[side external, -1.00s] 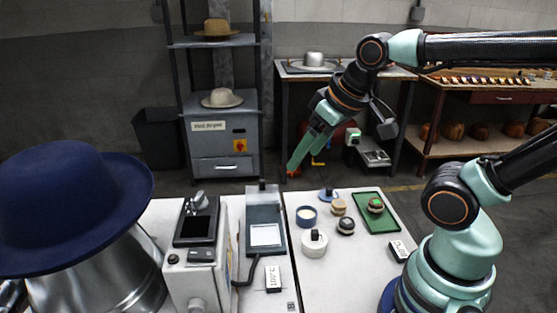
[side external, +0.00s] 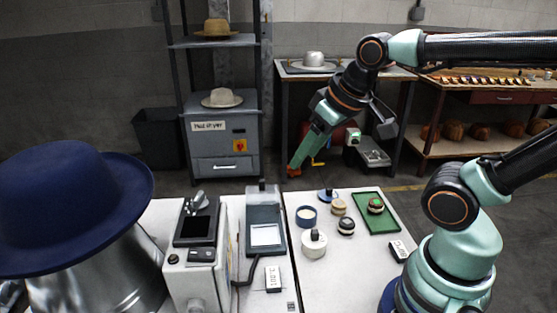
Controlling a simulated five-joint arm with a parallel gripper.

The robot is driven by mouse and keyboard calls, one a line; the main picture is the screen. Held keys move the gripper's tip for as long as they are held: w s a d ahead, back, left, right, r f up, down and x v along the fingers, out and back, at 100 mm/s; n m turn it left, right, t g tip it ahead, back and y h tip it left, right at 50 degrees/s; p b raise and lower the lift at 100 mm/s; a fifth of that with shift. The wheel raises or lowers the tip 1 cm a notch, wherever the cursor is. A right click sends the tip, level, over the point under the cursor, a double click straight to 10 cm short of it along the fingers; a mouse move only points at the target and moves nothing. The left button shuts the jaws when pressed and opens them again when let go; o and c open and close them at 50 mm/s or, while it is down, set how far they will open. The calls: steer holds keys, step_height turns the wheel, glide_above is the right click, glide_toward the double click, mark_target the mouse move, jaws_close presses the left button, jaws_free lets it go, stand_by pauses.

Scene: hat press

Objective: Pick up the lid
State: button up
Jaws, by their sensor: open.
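A small blue disc with a dark knob, which looks like the lid (side external: 328,195), lies on the white table towards its back. An open blue pot with a pale inside (side external: 306,216) stands just in front and left of it. A white round piece with a black knob (side external: 313,245) stands nearer on the same table; it could also be a lid. My gripper (side external: 294,171) is open and empty, with teal fingers and orange tips. It hangs in the air above and left of the blue disc, touching nothing.
Two round brush-like pieces (side external: 346,226) stand right of the pot. A green tray (side external: 384,222) holds another. A digital display (side external: 399,250) lies at the right edge. A grey device with a bright plate (side external: 265,218) and a large blue hat (side external: 70,205) are left.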

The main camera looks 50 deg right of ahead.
steer(key=m+g, duration=0.6)
steer(key=m, duration=0.3)
glide_above(329, 189)
step_height(329, 189, down, 12)
steer(key=r, duration=0.1)
step_height(329, 189, down, 13)
steer(key=shift+d+r, duration=0.1)
steer(key=shift+d, duration=0.05)
jaws_close()
